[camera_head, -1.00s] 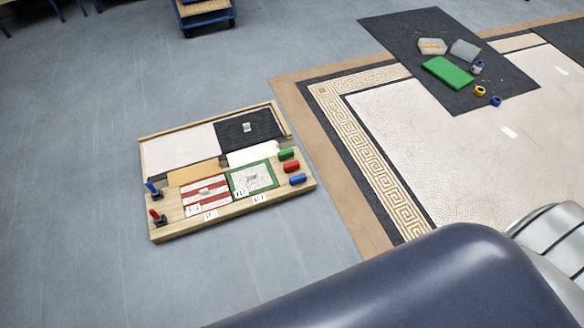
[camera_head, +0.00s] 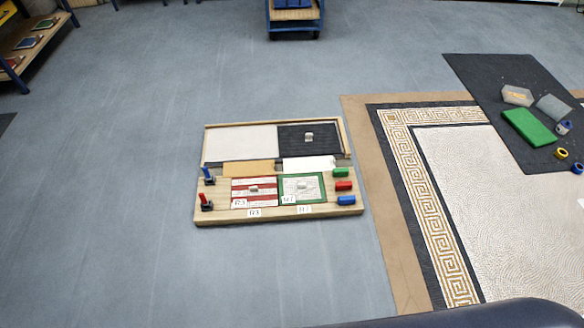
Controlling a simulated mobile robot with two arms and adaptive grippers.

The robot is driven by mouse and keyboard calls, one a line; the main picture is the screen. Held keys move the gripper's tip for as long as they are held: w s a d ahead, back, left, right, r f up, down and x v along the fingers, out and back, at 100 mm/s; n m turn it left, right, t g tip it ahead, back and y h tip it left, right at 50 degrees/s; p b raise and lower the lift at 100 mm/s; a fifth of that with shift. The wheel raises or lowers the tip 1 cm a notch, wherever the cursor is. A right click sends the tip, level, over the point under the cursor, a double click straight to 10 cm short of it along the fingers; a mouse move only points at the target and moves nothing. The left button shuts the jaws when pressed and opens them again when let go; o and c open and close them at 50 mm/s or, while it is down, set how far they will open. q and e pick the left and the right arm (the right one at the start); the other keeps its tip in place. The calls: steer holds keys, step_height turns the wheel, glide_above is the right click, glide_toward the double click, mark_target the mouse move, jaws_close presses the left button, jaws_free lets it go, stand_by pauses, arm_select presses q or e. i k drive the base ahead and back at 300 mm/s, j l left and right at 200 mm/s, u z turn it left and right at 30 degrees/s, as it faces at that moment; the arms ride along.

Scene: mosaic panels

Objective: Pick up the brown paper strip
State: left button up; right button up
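The brown paper strip (camera_head: 248,168) lies flat on a wooden board (camera_head: 275,213) that rests on the floor. It sits left of a white strip (camera_head: 308,163), between a pale panel (camera_head: 238,143) behind it and a red-and-white striped panel (camera_head: 253,199) in front. Neither of my grippers is in view. Nothing touches the strip from above.
Red, green (camera_head: 340,172) and blue blocks stand at the board's right end, with small clamps (camera_head: 206,203) at its left. A patterned mosaic floor (camera_head: 480,190) and dark mat (camera_head: 470,75) with tools lie right. Grey floor (camera_head: 110,200) is clear left.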

mark_target(265, 167)
steer(key=i+z, duration=0.5)
steer(key=i, duration=1.25)
steer(key=i+j, duration=0.05)
